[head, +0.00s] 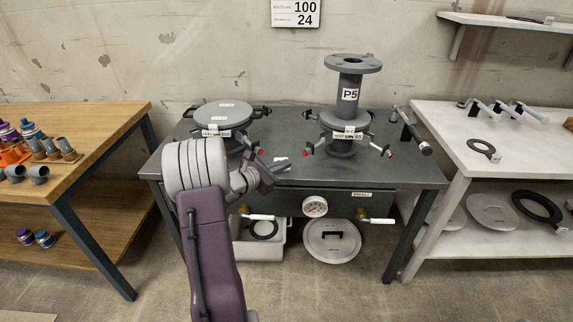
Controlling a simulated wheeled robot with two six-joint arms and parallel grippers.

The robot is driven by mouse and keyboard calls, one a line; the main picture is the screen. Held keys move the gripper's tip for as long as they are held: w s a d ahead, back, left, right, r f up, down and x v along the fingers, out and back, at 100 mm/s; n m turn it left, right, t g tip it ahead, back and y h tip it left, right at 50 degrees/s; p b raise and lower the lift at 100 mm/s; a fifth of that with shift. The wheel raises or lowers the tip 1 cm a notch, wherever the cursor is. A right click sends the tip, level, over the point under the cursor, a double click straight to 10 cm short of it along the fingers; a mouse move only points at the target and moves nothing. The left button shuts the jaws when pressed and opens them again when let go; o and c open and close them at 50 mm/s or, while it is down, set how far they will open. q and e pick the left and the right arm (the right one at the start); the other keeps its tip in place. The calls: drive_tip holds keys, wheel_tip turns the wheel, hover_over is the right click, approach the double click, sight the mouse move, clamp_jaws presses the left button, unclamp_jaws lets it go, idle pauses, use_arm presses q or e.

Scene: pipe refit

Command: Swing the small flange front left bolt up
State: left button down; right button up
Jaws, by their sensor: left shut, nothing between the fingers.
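The small flange (342,128) stands on the right of the grey bench, above a "SMALL" label (362,194). A grey flanged pipe marked P5 (350,84) rises from it. Its front left bolt (314,146) slants outward and down, with a red tip at its lower end. The front right bolt (378,147) also slants outward, with a red tip. My left gripper (272,176) is shut and empty, in front of the bench top, left of and nearer than the front left bolt, apart from it. My right gripper is out of view.
A larger flange with a round lid (223,112) stands on the left, partly behind my arm. A gauge (315,207) and valve handles (376,221) are on the bench front. A tool (412,131) lies at the bench's right end. Side tables (75,140) (440,120) hold parts.

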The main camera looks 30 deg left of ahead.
sight(314, 146)
use_arm(q)
drive_tip(key=x, duration=0.7)
drive_tip(key=shift+w+d+f+b, duration=0.1)
drive_tip(key=shift+w+b, duration=0.25)
drive_tip(key=shift+b, duration=0.05)
